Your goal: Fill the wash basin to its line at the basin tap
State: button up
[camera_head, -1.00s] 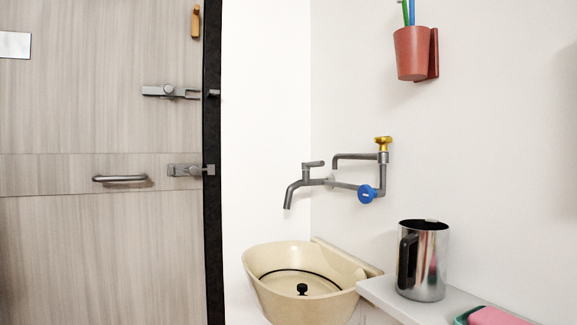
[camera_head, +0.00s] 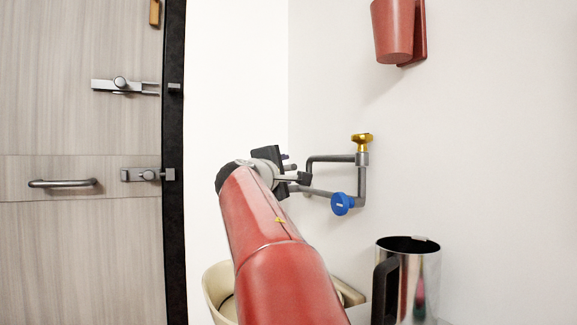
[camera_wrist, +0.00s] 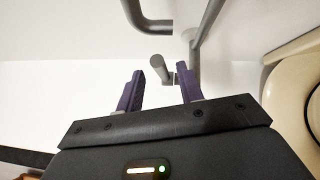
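The basin tap is a grey wall tap with a pipe (camera_head: 318,191) leading to a blue knob (camera_head: 342,204). My arm hides its spout in the head view. My gripper (camera_head: 294,171) is at the tap, over the basin side. In the wrist view my gripper (camera_wrist: 162,72) is open, with its two purple fingers apart. The end of a grey lever (camera_wrist: 158,66) shows in the gap between them; I cannot tell whether they touch it. The cream wash basin (camera_head: 213,292) is below, mostly hidden by my arm, and its rim (camera_wrist: 272,93) shows at the wrist view's right. Its line and water level are hidden.
A second grey pipe with a yellow knob (camera_head: 362,143) is just right of my gripper. A steel jug (camera_head: 418,285) stands at lower right. A red cup (camera_head: 393,30) hangs on the wall above. A door (camera_head: 80,240) is at left.

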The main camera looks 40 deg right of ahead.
aim_at(288, 168)
jog(key=shift+p+x, duration=0.5)
jog(key=shift+x, duration=1.5)
grip_shut()
